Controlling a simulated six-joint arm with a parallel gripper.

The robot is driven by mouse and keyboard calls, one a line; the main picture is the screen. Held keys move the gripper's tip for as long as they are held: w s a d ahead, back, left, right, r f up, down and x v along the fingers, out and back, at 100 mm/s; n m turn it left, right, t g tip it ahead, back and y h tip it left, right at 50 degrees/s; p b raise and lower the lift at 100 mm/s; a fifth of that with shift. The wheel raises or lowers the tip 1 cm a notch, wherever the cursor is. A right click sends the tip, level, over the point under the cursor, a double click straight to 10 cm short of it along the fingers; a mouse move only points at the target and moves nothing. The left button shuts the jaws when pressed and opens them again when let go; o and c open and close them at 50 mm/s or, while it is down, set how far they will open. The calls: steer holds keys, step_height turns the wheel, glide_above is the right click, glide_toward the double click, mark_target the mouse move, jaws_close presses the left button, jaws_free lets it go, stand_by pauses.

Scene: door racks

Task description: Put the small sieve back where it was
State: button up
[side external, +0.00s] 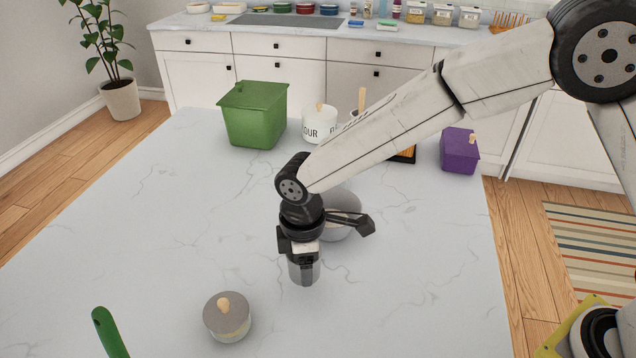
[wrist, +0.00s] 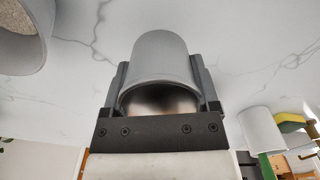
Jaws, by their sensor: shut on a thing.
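My gripper (side external: 304,268) points down over the white marble table and is shut on a grey, smooth-walled cup-like thing (side external: 304,274). In the wrist view the grey cup (wrist: 160,62) sits between the two dark fingers (wrist: 160,90), its rounded opening facing the camera. I cannot tell whether this cup is the small sieve, as no mesh shows. In the side view I cannot tell whether it touches the table. No other thing is clearly a sieve.
A light bowl (side external: 345,207) is partly hidden behind my gripper. A grey-lidded jar (side external: 227,318) stands front left, near a green handle (side external: 108,332). A green bin (side external: 253,115), a white flour canister (side external: 319,122) and a purple box (side external: 459,152) stand at the back. The left tabletop is clear.

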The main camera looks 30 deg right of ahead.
steer(key=shift+w+a+f, duration=0.1)
steer(key=shift+w+f, duration=0.1)
steer(key=shift+f, duration=0.05)
steer(key=shift+w+f, duration=0.1)
steer(key=shift+f, duration=0.05)
steer(key=shift+a+f, duration=0.1)
steer(key=shift+f, duration=1.45)
steer(key=shift+f, duration=0.15)
steer(key=o, duration=1.2)
steer(key=shift+c, duration=0.2)
step_height(320, 180, up, 12)
